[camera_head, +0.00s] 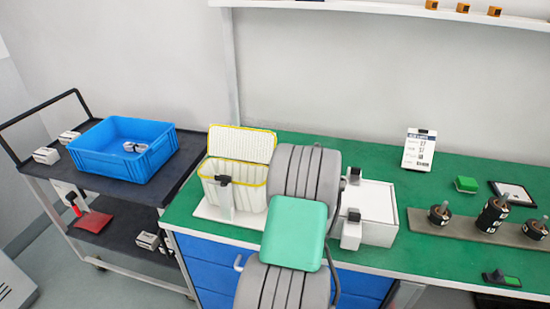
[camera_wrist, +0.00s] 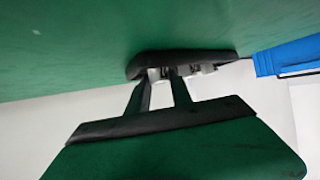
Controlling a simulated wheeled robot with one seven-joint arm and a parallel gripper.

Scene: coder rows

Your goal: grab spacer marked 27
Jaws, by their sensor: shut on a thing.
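The wrist view shows my gripper (camera_wrist: 163,88) with its two dark fingers close together. It is shut on a dark flat thing (camera_wrist: 190,60) with pale patches, which looks like a spacer seen edge-on; no number is readable. In the head view my gripper is hidden behind my arm. Dark spacers with white labels stand on a rack (camera_head: 465,229) at the right: a taller middle stack (camera_head: 492,216), with a lower left stack (camera_head: 439,214) and right stack (camera_head: 537,229). Their numbers are too small to read surely. A white card (camera_head: 419,150) lists numbers, the top one apparently 27.
A white box (camera_head: 378,206) and a yellow-rimmed white basket (camera_head: 256,191) stand on the green bench (camera_head: 360,158) beside my arm. A blue bin (camera_head: 107,160) holding small pale items sits on the cart (camera_head: 185,150) at left. Bench between white box and rack is narrow.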

